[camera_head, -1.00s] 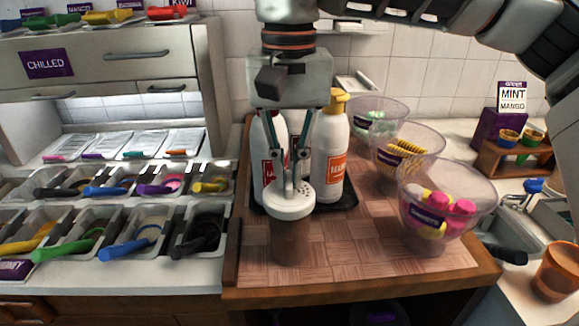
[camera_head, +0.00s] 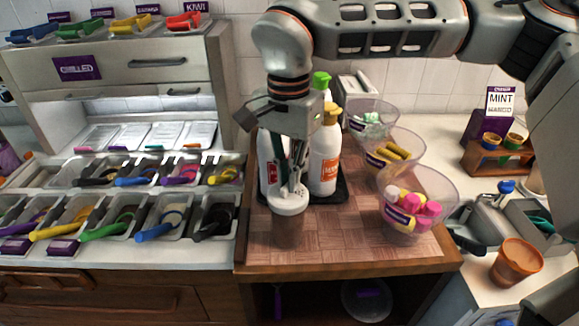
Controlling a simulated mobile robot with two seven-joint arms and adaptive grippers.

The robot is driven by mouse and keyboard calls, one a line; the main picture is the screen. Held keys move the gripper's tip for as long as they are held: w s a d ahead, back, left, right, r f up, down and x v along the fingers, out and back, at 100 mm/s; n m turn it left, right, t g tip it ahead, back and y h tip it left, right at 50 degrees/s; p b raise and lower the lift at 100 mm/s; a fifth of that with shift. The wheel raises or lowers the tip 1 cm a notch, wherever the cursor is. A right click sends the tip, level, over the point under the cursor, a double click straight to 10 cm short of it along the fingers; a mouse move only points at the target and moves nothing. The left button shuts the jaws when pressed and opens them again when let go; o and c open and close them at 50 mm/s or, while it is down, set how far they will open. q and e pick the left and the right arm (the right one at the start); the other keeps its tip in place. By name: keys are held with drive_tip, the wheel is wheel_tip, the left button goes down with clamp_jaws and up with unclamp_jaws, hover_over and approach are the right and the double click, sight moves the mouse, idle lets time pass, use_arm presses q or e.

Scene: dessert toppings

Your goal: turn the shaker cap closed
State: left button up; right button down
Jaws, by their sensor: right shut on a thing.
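The shaker (camera_head: 288,231) stands upright on the wooden board, with a brown body that looks partly see-through. Its white cap (camera_head: 288,204) with small holes sits on top. My right gripper (camera_head: 291,188) comes down from above, and its fingers are shut on the cap's top. The gripper is turned at an angle to the view. The fingertips partly cover the cap's upper face. My left gripper is not in view.
White bottles (camera_head: 323,160) stand on a dark tray close behind the shaker. Clear bowls (camera_head: 417,203) line the board's right side. Topping bins with coloured scoops (camera_head: 154,231) fill the left counter. The board (camera_head: 345,252) is clear in front.

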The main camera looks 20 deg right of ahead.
drive_tip(key=shift+s+m, duration=0.1)
drive_tip(key=shift+m, duration=0.8)
drive_tip(key=m, duration=0.2)
drive_tip(key=shift+f+m, duration=0.1)
drive_tip(key=shift+m, duration=0.3)
drive_tip(key=m, duration=0.2)
drive_tip(key=shift+m, duration=0.3)
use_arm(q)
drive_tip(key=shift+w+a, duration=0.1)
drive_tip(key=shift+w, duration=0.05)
use_arm(e)
drive_tip(key=shift+s+m, duration=0.15)
drive_tip(key=shift+m, duration=1.85)
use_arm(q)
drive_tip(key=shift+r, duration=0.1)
use_arm(e)
drive_tip(key=c, duration=2.2)
unclamp_jaws()
drive_tip(key=shift+o, duration=0.2)
